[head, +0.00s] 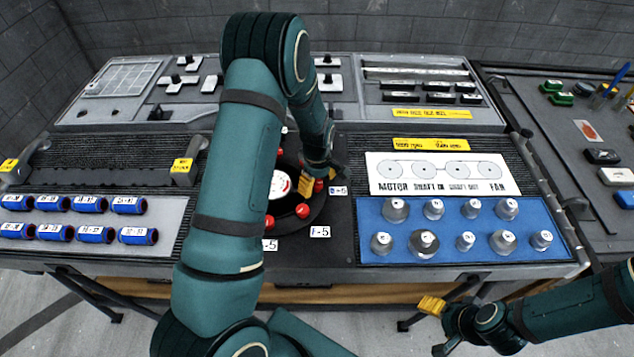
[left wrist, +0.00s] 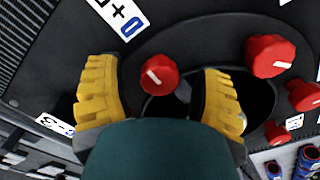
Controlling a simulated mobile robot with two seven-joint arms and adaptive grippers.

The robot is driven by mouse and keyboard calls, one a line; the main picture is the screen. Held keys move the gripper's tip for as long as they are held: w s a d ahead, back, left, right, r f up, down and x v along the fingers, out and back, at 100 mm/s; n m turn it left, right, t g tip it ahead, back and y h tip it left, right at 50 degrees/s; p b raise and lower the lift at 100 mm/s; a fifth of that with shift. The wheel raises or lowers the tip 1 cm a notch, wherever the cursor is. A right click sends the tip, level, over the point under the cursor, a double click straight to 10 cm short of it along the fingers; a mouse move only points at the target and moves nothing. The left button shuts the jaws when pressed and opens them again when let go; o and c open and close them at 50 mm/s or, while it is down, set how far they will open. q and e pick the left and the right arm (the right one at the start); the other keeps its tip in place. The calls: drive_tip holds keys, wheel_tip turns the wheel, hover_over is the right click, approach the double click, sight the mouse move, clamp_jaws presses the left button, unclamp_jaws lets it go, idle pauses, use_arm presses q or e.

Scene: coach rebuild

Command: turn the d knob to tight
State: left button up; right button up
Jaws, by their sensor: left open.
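Several red knobs sit around a black round plate with a white centre (head: 279,185). In the left wrist view one red knob (left wrist: 159,75) with a white pointer line lies between the two yellow fingers of my left gripper (left wrist: 157,100), with gaps on both sides. A white label (left wrist: 122,17) with blue and black characters, perhaps a D, is near it; I cannot read it surely. In the head view my left gripper (head: 317,184) is at the plate's right side, and its arm hides the plate's left part. My right gripper (head: 432,305) is in front of the bench, away from the knobs.
Other red knobs (left wrist: 270,55) stand close to the right finger. A blue tray (head: 390,249) with several metal weights lies right of the plate. Blue cylinders (head: 88,203) lie on the left panel. A white diagram board (head: 440,173) is behind the tray.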

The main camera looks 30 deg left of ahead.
use_arm(q)
clamp_jaws()
drive_tip(key=shift+m, duration=0.3)
drive_tip(key=m+b, duration=0.1)
drive_tip(key=m, duration=0.2)
drive_tip(key=shift+m, duration=0.3)
drive_tip(key=m+b, duration=0.1)
drive_tip(key=m, duration=0.4)
drive_tip(key=m+b, duration=0.1)
drive_tip(key=m, duration=0.4)
drive_tip(key=shift+m, duration=1.9)
